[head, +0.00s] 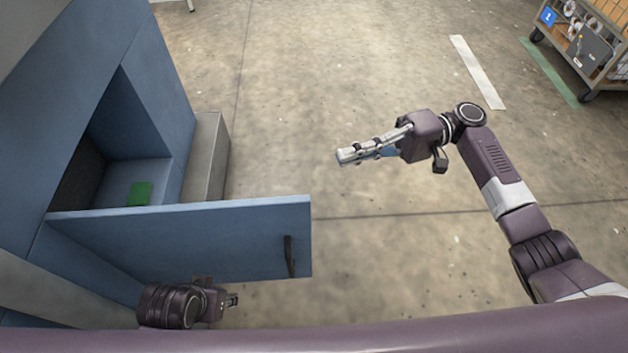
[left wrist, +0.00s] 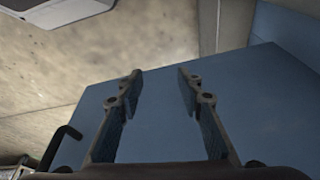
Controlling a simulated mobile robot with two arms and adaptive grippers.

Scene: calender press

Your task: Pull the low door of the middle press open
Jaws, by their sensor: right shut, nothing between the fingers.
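The low door (head: 200,240) of the blue press (head: 150,60) stands swung wide open, showing the compartment behind it. Its dark bar handle (head: 289,257) is near the free edge. My left gripper (head: 232,300) is beside the door's handle-side face, short of the handle and not around it. In the left wrist view my left gripper (left wrist: 160,78) is open and empty in front of the blue door panel (left wrist: 235,110), with the handle (left wrist: 60,145) off to the left. My right gripper (head: 345,157) is shut and empty over open floor, away from the door.
A green block (head: 139,193) lies inside the open compartment (head: 118,178). A grey plinth (head: 207,160) stands beside the press. A loaded cart (head: 590,45) is at the far right. The concrete floor (head: 330,80) between press and cart is clear.

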